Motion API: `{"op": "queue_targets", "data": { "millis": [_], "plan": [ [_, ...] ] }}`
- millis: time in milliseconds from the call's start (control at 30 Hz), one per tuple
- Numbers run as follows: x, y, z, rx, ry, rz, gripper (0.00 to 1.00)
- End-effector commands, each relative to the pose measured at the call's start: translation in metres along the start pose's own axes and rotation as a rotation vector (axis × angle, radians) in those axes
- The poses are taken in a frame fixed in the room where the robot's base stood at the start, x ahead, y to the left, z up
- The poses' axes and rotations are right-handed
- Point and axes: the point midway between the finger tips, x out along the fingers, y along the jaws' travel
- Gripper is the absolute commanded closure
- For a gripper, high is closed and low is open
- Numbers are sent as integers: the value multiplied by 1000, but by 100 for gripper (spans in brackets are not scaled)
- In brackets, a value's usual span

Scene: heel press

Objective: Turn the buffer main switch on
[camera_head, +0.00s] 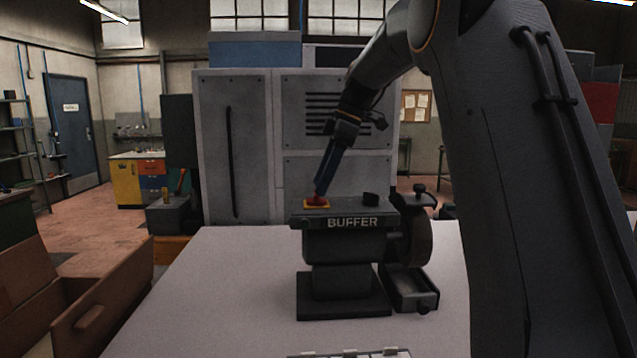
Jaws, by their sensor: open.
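The buffer (342,247) is a dark machine with "BUFFER" lettered on its front, standing on the light worktop (230,270). On its top left is a red button (316,201) on a yellow plate. A black knob (370,198) sits on the top to the right; I cannot tell its setting, nor which control is the main switch. My gripper (321,188) points down at the red button, its fingertips at or just above it. I cannot tell whether they touch. The jaws are open, but the gap between them is hard to see.
A round wheel (418,242) is on the buffer's right side, above a small dark tray (410,290). A large grey cabinet (235,150) stands behind the worktop. An open brown box (105,310) is at the lower left. The worktop left of the buffer is clear.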

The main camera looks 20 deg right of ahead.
Motion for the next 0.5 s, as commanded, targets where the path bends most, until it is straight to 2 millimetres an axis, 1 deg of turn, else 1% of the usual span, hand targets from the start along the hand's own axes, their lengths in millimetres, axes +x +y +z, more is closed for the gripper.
{"op": "queue_targets", "data": {
  "millis": [100, 200, 467, 500],
  "plan": [
    [12, -1, -1, -2, 0, -2, 38],
    [18, -1, -2, -2, 0, -2, 38],
    [22, 0, -3, -4, 0, -1, 38],
    [21, 0, -3, -4, 0, -1, 39]
  ]
}}
